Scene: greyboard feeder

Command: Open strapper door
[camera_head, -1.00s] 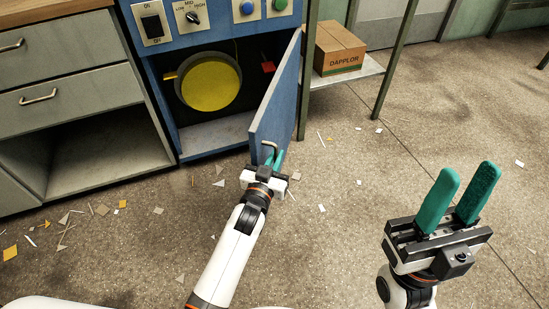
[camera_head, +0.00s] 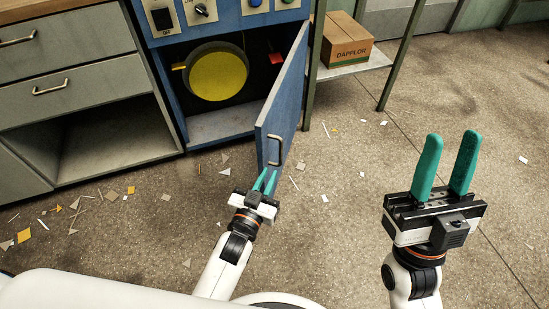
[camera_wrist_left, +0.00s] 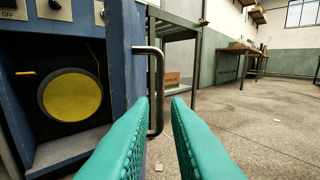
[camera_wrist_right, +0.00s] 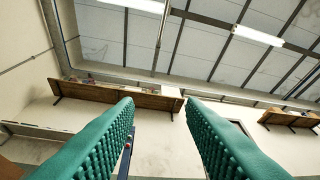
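The blue strapper door (camera_head: 283,100) stands wide open, swung out toward me on its right side. Its dark metal handle (camera_head: 274,150) is on the outer face near the free edge. In the left wrist view the handle (camera_wrist_left: 158,92) rises just beyond the fingertips. My left gripper (camera_head: 264,181) is open and empty, its teal fingers apart, just in front of the handle and below it. The open cabinet shows a yellow round disc (camera_head: 218,77) with a dark rim inside. My right gripper (camera_head: 445,165) is open and empty, raised over the floor at right, far from the door.
A grey drawer cabinet (camera_head: 72,82) stands left of the strapper. A side table (camera_head: 352,68) with a cardboard box (camera_head: 345,40) stands right of the door. Scraps litter the floor. The floor (camera_head: 335,235) between my arms is clear of large objects.

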